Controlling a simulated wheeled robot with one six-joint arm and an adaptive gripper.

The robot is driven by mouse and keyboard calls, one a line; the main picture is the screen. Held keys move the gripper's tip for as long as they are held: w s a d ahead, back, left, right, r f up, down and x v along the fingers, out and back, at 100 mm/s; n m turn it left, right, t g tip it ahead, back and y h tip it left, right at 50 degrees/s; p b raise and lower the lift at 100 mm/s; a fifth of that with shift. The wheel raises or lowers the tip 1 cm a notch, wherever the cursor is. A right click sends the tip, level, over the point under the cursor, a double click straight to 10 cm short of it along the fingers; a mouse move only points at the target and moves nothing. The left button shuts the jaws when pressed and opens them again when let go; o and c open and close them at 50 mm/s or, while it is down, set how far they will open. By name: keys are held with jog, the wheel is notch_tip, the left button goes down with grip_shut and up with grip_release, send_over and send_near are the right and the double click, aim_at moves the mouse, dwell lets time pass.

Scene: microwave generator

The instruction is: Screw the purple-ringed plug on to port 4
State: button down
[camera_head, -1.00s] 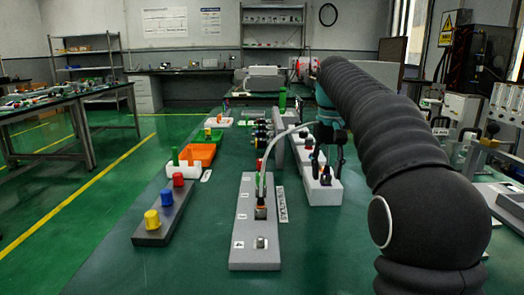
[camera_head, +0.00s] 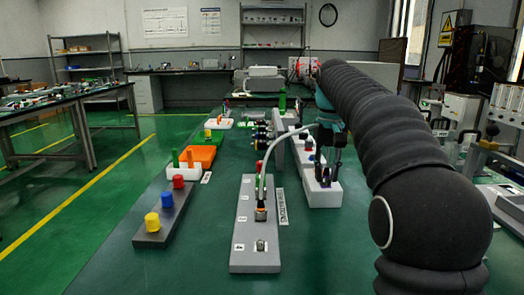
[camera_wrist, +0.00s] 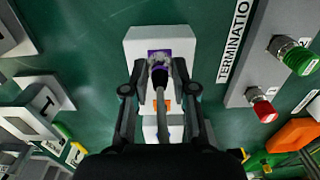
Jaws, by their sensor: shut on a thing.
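The purple-ringed plug (camera_wrist: 160,72) stands in a white block (camera_wrist: 135,45), with a purple square around it in the wrist view. My gripper (camera_wrist: 160,68) has its two fingers on either side of the plug and is shut on it. In the head view my gripper (camera_head: 328,178) is low over the front end of the white blocks (camera_head: 321,197), and its fingers mostly hide the plug. The grey port panel (camera_head: 255,258) lies to the left. Its nearest port (camera_head: 261,245) is bare metal, and a plug with a pale cable (camera_head: 261,213) sits on the port behind it.
The wrist view shows a green-capped part (camera_wrist: 292,55) and a red-capped part (camera_wrist: 262,106) on the panel. A dark block with yellow, blue and red knobs (camera_head: 152,238) and an orange bin (camera_head: 201,155) stand left. The table between is clear.

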aim_at(327, 167)
jog(key=shift+r, duration=2.9)
jog(key=shift+r, duration=0.15)
jog(key=shift+s+a, duration=0.1)
jog(key=shift+s+a+f+b, duration=0.15)
jog(key=shift+s+a+b, duration=0.25)
jog(key=shift+s+a, duration=0.45)
jog(key=shift+s+a+f+b, duration=0.1)
jog(key=shift+s+a+b, duration=0.3)
jog(key=shift+s+a, duration=0.45)
jog(key=shift+s, duration=0.2)
jog(key=shift+s+a+f+b, duration=0.1)
jog(key=shift+s+a+b, duration=0.3)
jog(key=shift+s+a, duration=0.45)
jog(key=shift+s+a+f+b, duration=0.1)
jog(key=shift+s+a+b, duration=0.25)
jog(key=shift+s+a, duration=0.45)
jog(key=shift+s+d, duration=0.1)
jog(key=shift+s, duration=0.15)
jog(key=shift+s+a+f+b, duration=0.2)
jog(key=shift+s+a+b, duration=0.35)
jog(key=shift+s+a, duration=1.1)
